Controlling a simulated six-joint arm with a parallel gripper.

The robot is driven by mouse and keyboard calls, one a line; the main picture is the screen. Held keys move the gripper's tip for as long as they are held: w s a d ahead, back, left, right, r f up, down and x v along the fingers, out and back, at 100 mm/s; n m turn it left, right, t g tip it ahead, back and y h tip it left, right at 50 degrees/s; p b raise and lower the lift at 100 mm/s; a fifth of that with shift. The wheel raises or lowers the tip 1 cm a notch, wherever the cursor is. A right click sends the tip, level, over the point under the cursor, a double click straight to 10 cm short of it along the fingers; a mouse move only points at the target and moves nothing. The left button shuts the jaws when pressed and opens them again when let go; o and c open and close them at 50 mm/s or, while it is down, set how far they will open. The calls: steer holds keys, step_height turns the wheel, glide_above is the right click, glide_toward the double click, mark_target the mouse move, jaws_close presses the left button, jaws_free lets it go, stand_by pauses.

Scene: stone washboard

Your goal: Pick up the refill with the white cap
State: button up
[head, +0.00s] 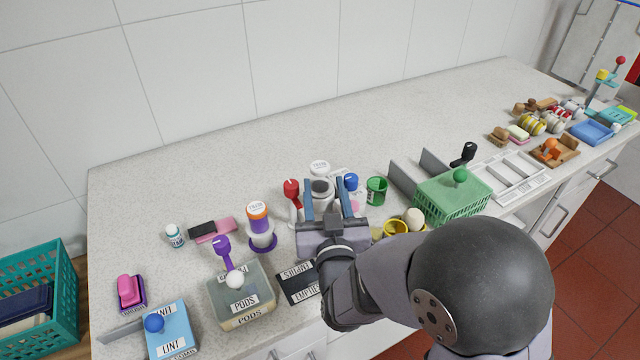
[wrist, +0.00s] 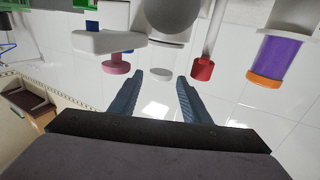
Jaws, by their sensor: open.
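A small white-capped bottle (head: 175,236) stands far left.
A red-topped item (head: 291,188) and an orange-capped container (head: 257,214) stand left of my gripper. A blue-topped item (head: 351,182) and a green cup (head: 376,190) are close on the right. A green basket (head: 452,196) stands farther right. The counter behind is clear.

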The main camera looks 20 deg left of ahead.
mark_target(321, 177)
steer(key=shift+p+x, duration=0.9)
steer(key=shift+x, duration=1.55)
steer(key=shift+s+a, duration=0.1)
steer(key=shift+c, duration=0.3)
steer(key=c, duration=0.7)
